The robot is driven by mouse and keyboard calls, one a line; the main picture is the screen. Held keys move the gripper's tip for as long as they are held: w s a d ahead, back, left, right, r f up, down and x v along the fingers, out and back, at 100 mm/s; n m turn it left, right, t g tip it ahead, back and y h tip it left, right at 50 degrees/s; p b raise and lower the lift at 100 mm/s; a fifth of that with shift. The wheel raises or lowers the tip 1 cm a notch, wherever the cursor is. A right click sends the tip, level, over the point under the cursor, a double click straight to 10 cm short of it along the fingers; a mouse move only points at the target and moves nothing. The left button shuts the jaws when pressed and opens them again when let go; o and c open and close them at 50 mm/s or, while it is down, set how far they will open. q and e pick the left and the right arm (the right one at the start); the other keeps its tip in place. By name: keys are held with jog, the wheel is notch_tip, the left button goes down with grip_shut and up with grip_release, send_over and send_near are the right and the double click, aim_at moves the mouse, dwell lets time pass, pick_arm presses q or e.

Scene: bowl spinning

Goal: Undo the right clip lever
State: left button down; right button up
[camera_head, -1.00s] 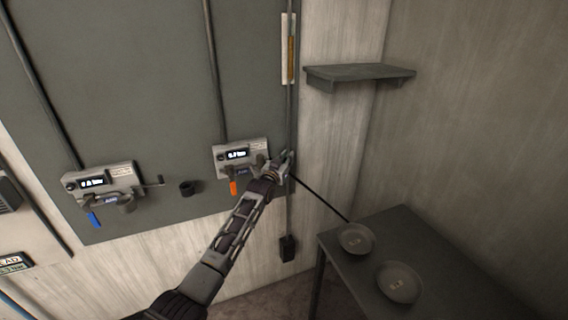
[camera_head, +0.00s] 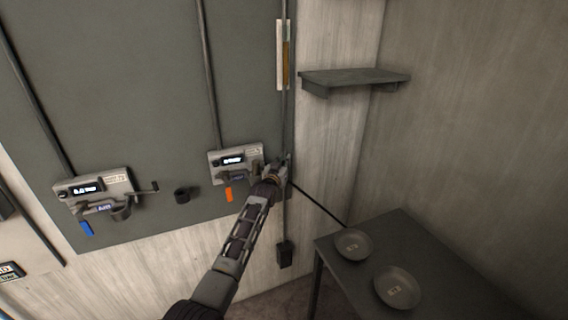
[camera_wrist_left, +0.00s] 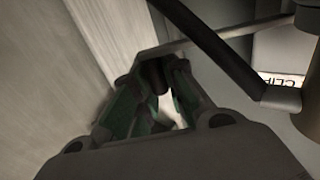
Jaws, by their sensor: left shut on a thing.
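The right clip unit (camera_head: 236,160) is a pale wall box with a small lit display and an orange handle (camera_head: 228,194) hanging below it. My left gripper (camera_head: 281,168) is at the right side of this box. In the left wrist view my left gripper (camera_wrist_left: 160,95) has its green-padded fingers closed around the end of the right clip lever (camera_wrist_left: 215,35), a thin grey arm. A partly hidden label reading "CLIP" (camera_wrist_left: 283,79) is to the right. The fingers hide the gripped end. My right gripper is not in view.
A similar left unit (camera_head: 95,190) has a blue handle and a free crank lever (camera_head: 143,189). A table (camera_head: 345,276) with two bowls (camera_head: 352,244) stands at lower right, below a wall shelf (camera_head: 352,76).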

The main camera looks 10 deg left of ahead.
pick_arm(q)
jog(key=shift+w+n+y, duration=0.25)
jog(key=shift+n+y, duration=0.05)
dwell(0.5)
jog(key=c, duration=1.4)
grip_release()
jog(key=shift+s, duration=0.1)
jog(key=shift+s, duration=0.1)
jog(key=shift+s+a, duration=0.2)
jog(key=shift+s, duration=2.7)
jog(key=shift+s+a, duration=0.2)
jog(key=shift+s, duration=2.7)
jog(key=shift+c, duration=0.3)
